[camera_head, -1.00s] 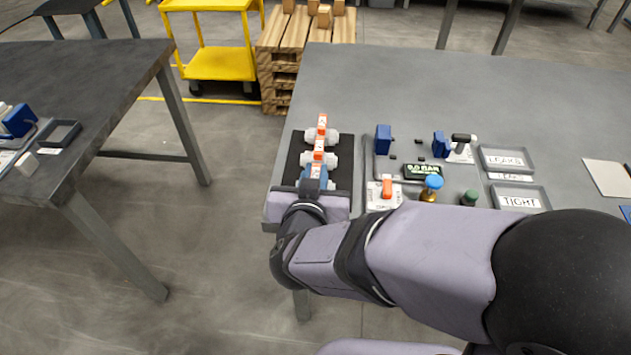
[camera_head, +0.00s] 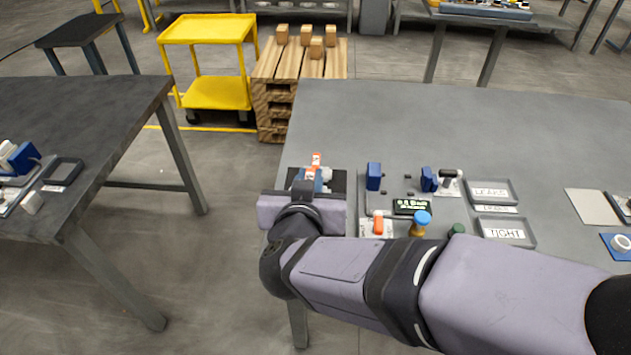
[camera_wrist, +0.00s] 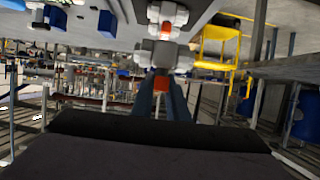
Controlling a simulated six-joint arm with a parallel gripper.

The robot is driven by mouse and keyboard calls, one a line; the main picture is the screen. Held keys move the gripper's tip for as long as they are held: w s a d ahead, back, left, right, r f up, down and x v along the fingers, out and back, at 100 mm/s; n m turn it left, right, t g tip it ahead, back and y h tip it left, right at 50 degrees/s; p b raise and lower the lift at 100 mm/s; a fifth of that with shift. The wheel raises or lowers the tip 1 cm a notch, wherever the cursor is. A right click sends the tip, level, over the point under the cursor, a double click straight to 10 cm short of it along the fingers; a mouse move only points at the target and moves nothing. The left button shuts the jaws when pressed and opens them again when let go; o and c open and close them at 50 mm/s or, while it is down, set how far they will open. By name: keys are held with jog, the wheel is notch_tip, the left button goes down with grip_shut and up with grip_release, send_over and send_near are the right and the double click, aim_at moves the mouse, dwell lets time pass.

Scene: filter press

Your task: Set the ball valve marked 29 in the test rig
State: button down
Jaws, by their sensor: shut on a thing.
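My gripper (camera_wrist: 161,100) is shut on the orange handle of a white ball valve (camera_wrist: 163,55) in the wrist view. In the head view my wrist hides most of what it holds. An orange-and-white valve shape (camera_head: 316,161) shows just beyond my gripper, over the black mat (camera_head: 338,183). Another white valve (camera_wrist: 168,14) shows farther out in the wrist view. No marking 29 is readable. The test rig, right of my gripper, has blue blocks (camera_head: 373,176) (camera_head: 428,180), a dark display (camera_head: 410,207), an orange lever (camera_head: 378,225) and a blue knob (camera_head: 422,218).
Trays labelled LEAKS (camera_head: 512,194) and TIGHT (camera_head: 530,233) lie right of the rig. The bench (camera_head: 450,120) behind is clear. A dark table (camera_head: 90,110) stands left across a gap, with a yellow cart (camera_head: 205,28) and a wooden pallet stack (camera_head: 275,100) behind.

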jog(key=shift+w+d, duration=0.1)
jog(key=w+d+r+m+g+h+p, duration=0.1)
jog(key=w+d+m+h+p, duration=0.15)
jog(key=d, duration=0.85)
jog(key=w+d+r+m+g+h+p, duration=0.1)
jog(key=w+d+m+h+p, duration=0.15)
jog(key=d, duration=0.85)
jog(key=w+d+r+m+h+p, duration=0.1)
jog(key=w+d+m+h+p, duration=0.15)
jog(key=d, duration=0.95)
jog(key=w+a+f+n+t+y, duration=0.1)
jog(key=w+a+n+y, duration=0.2)
jog(key=a, duration=0.3)
jog(key=w+a+n+t+y, duration=0.1)
jog(key=w+a+n+y, duration=0.2)
jog(key=a+n+y, duration=0.2)
jog(key=shift+w+a+f+b, duration=0.35)
jog(key=shift+w+a+f, duration=0.05)
jog(key=shift+a, duration=0.85)
jog(key=shift+f+m+h, duration=0.15)
jog(key=shift+m+h, duration=0.1)
jog(key=shift+f+b, duration=0.3)
jog(key=shift+f, duration=4.6)
